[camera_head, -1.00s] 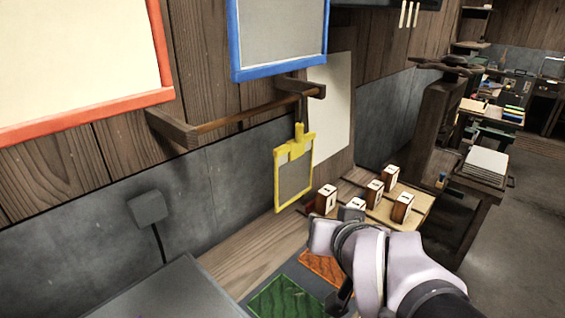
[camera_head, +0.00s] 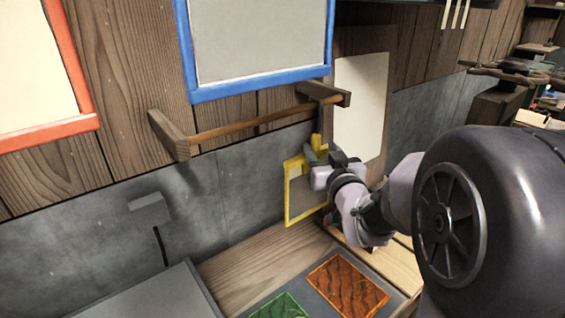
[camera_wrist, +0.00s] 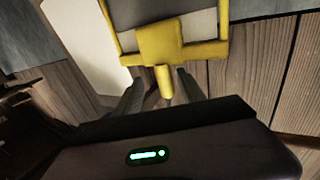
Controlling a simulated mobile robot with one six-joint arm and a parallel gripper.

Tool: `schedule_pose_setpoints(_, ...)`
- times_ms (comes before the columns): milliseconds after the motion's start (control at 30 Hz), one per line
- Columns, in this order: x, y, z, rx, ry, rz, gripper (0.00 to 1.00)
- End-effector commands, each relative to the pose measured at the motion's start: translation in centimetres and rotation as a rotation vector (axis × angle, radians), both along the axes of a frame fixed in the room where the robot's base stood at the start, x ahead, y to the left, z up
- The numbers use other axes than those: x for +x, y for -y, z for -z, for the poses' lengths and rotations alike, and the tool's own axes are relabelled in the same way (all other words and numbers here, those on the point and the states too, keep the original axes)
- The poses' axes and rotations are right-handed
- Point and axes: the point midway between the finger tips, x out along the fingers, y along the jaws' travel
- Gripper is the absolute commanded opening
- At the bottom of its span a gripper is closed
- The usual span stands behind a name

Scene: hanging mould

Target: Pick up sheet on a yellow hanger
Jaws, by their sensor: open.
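The yellow hanger (camera_head: 291,190) with its grey sheet (camera_head: 305,195) hangs from the right part of the wooden rod (camera_head: 240,127) on the wall. In the wrist view the hanger's yellow stem and clip block (camera_wrist: 162,45) are close in front of me, with the grey sheet (camera_wrist: 165,8) cut off by the picture edge. My gripper (camera_head: 315,160) is at the hanger's top right. In the wrist view my gripper (camera_wrist: 160,88) is open, with the yellow stem between its fingers. Whether the fingers touch it, I cannot tell. My wrist hides part of the hanger in the head view.
The rod's left bracket (camera_head: 170,136) and right bracket (camera_head: 325,92) jut from the wall. A blue-framed panel (camera_head: 258,45) is above. A pale sheet (camera_head: 360,105) is on the wall behind my arm. Green (camera_head: 277,307) and orange (camera_head: 347,287) patches lie below.

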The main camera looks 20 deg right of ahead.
Motion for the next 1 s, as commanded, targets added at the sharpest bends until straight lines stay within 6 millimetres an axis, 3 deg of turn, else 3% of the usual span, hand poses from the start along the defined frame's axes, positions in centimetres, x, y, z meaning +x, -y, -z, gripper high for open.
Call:
schedule_pose_setpoints(300, 4.9, -0.4, -0.9, -0.001, 0.001, 0.000, 0.47)
schedule_pose_setpoints(567, 5.6, -0.3, -1.0, -0.001, 0.001, 0.001, 0.47)
schedule_pose_setpoints(800, 5.6, -0.3, -1.0, -0.001, 0.000, 0.001, 0.02)
schedule_pose_setpoints(1000, 5.6, -0.3, -1.0, -0.001, 0.000, 0.001, 0.00)
